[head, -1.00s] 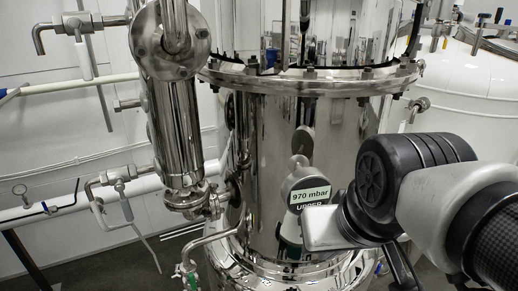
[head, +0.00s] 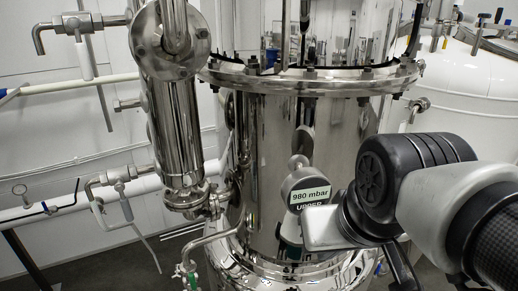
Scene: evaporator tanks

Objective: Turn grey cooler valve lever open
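The lower grey lever (head: 126,209) hangs down and slightly tilted from a valve on the lower pipe. I cannot tell which of them the task means. My arm (head: 420,190) reaches in from the right, its silver end in front of the tank, well right of both levers. My gripper's fingers do not show clearly in the view.
A large steel tank (head: 270,130) with a bolted flange (head: 310,83) fills the middle. A gauge reading 980 mbar (head: 310,195) stands before it. A green-handled valve (head: 191,281) is low in front. A white tank (head: 465,90) is at the right. White pipes run along the left wall.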

